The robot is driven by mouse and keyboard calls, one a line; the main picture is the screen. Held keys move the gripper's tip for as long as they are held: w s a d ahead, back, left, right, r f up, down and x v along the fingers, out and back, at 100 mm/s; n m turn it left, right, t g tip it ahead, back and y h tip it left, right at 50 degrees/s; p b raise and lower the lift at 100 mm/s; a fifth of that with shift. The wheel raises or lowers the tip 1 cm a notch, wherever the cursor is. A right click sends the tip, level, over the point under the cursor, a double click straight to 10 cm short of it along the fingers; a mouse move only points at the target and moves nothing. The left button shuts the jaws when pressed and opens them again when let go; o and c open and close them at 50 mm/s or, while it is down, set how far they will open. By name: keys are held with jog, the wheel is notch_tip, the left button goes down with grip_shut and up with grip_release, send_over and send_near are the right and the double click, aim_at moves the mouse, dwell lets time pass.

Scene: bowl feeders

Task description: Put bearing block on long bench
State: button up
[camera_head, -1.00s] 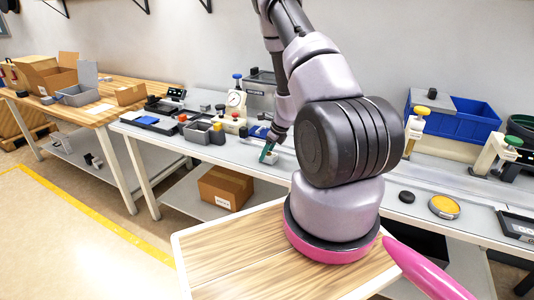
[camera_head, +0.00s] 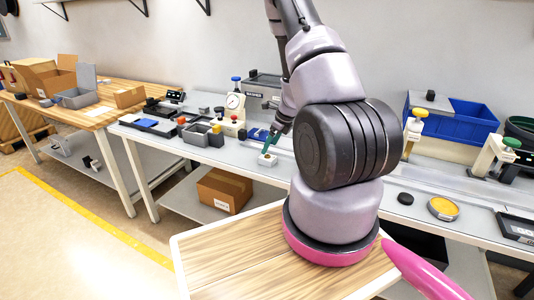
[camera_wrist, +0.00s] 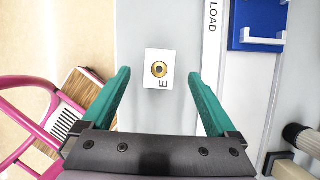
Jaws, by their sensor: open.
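The bearing block (camera_head: 267,160) is a small white block on the long grey-topped bench (camera_head: 236,158), near its front edge. In the wrist view the block (camera_wrist: 150,78) shows a gold ring with a dark centre and a letter E. My gripper (camera_head: 271,143) is above and slightly behind it, apart from it. In the wrist view its two teal fingers are spread wide, with the block between and beyond their tips; nothing is held.
A blue tray (camera_wrist: 257,42) and a strip marked LOAD (camera_wrist: 212,25) lie right of the block in the wrist view. A wooden bench (camera_head: 98,115) is further left.

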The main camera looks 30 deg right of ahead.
jog(key=s+a+r+n+y, duration=0.15)
jog(key=a+r+n, duration=0.25)
jog(key=r, duration=0.6)
jog(key=s+a+r+n+t, duration=0.1)
jog(key=s+a+r+n, duration=0.25)
jog(key=r, duration=0.65)
jog(key=s+a+r+n+y, duration=0.15)
jog(key=a+r+n, duration=0.3)
jog(key=r, duration=0.55)
jog(key=s+a+r+n+t+h, duration=0.1)
jog(key=s+a+r+n+h, duration=0.1)
jog(key=s+r+n, duration=0.4)
jog(key=s+a+r+n+t+h, duration=0.1)
jog(key=s+a+r+n, duration=0.1)
jog(key=s+r+n, duration=0.5)
jog(key=s, duration=0.5)
jog(key=shift+s+a+t+h, duration=0.35)
jog(key=shift+s+t+h, duration=0.05)
